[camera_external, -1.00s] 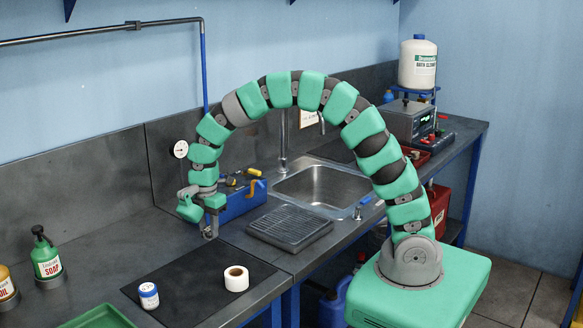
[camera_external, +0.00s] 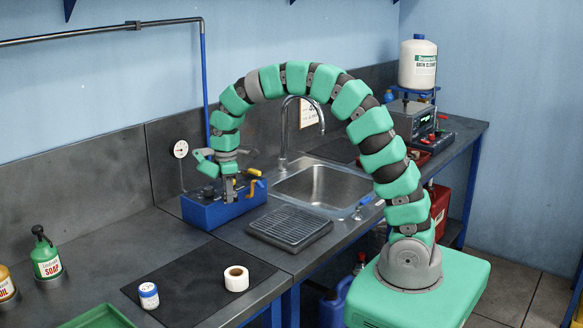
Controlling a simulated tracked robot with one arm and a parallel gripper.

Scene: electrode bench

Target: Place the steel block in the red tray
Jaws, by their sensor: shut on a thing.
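My gripper (camera_external: 229,192) is in front of or just above the blue toolbox, pointing down. It is shut on a small grey thing that looks like the steel block (camera_external: 229,197); it is tiny here and the fingers partly hide it. The red tray (camera_external: 420,158) is on the far right part of the bench, beyond the sink and beside the grey power unit. My arm partly covers it, and it is well to the right of my gripper.
The blue toolbox (camera_external: 205,214) with tools is by my gripper. A tape roll (camera_external: 236,279) and a small jar (camera_external: 149,296) stand on the dark mat (camera_external: 190,270).

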